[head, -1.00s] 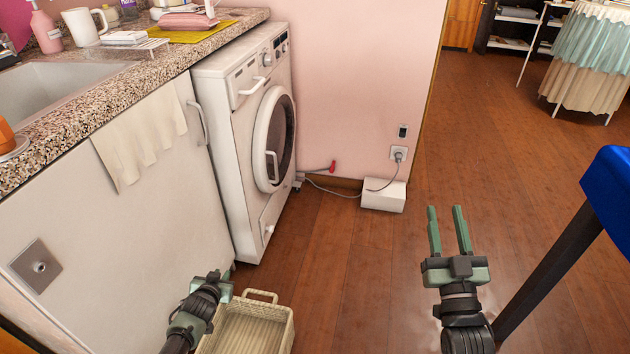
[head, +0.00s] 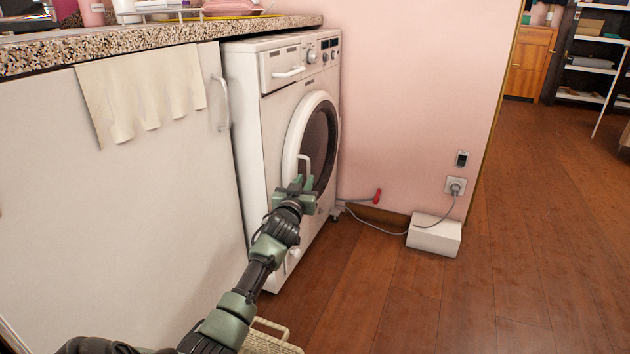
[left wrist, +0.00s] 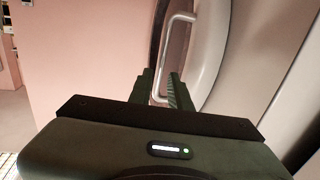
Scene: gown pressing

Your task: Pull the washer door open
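The white washer (head: 270,110) stands under the counter with its round door (head: 292,150) shut. A white bar handle (head: 308,160) is on the left side of the door. My left gripper (head: 303,184) is at the handle's lower part. In the left wrist view, my left gripper (left wrist: 162,80) has its two fingers apart with a gap between them. The handle (left wrist: 183,18) runs down to the gap, its lower end between or just beyond the fingertips; contact cannot be told. The door (left wrist: 213,45) lies close behind the handle. My right gripper is out of view.
A grey cabinet front (head: 150,210) with a hanging cloth (head: 140,95) is left of the washer. A beige basket (head: 270,338) sits on the floor below my left arm. A white box (head: 434,236) and cable lie by the pink wall. The floor to the right is clear.

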